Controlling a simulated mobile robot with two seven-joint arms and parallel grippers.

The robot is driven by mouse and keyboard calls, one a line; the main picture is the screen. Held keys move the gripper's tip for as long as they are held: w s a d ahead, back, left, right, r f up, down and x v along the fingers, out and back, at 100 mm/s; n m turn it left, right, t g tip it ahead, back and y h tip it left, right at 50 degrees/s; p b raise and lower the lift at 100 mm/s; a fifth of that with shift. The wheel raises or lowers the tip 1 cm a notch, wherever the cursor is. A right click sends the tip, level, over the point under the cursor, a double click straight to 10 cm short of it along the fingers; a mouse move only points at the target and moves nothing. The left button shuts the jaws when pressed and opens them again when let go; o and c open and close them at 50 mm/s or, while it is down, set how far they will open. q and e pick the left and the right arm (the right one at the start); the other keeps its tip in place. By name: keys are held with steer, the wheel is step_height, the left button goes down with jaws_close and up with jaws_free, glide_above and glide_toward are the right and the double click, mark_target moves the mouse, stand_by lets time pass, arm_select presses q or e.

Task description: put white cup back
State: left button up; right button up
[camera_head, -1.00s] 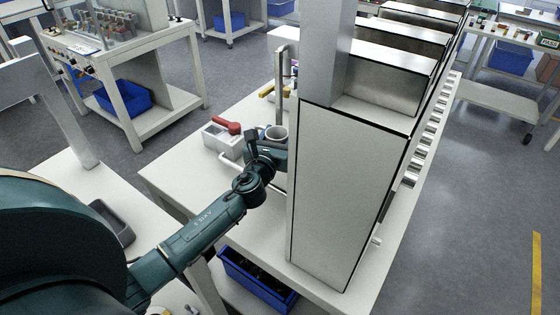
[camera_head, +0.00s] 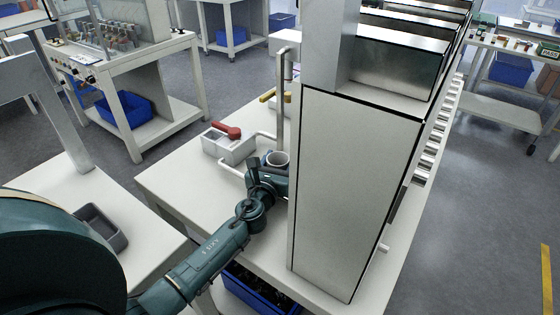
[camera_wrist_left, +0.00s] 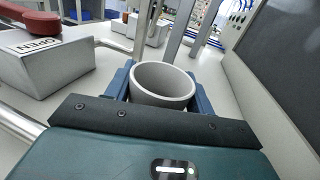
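The white cup (camera_head: 278,158) is at the left side of the tall metal cabinet, above or on the white worktable. It also shows upright in the left wrist view (camera_wrist_left: 162,84), with its open, empty mouth facing up. My left gripper (camera_head: 270,174) has one blue finger on each side of the cup in the wrist view (camera_wrist_left: 163,98) and is shut on it. The cup's base is hidden, so I cannot tell whether it touches the table. My right gripper is not in view.
A grey-white box with a red handle (camera_head: 228,131), marked OPEN, stands left of the cup. A pale bent pipe (camera_head: 230,167) runs close to the cup. The tall cabinet (camera_head: 345,190) blocks the right side. The worktable's left front (camera_head: 185,190) is clear.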

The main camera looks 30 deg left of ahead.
arm_select(q)
steer(key=o, duration=0.3)
steer(key=shift+o, duration=0.2)
steer(key=shift+r, duration=0.25)
steer(key=s, duration=0.3)
steer(key=s+d, duration=0.1)
steer(key=s, duration=0.6)
steer(key=shift+s+d+f, duration=0.2)
steer(key=shift+s+d, duration=0.05)
steer(key=shift+s, duration=0.05)
steer(key=shift+s+d+r, duration=0.1)
steer(key=shift+s, duration=0.55)
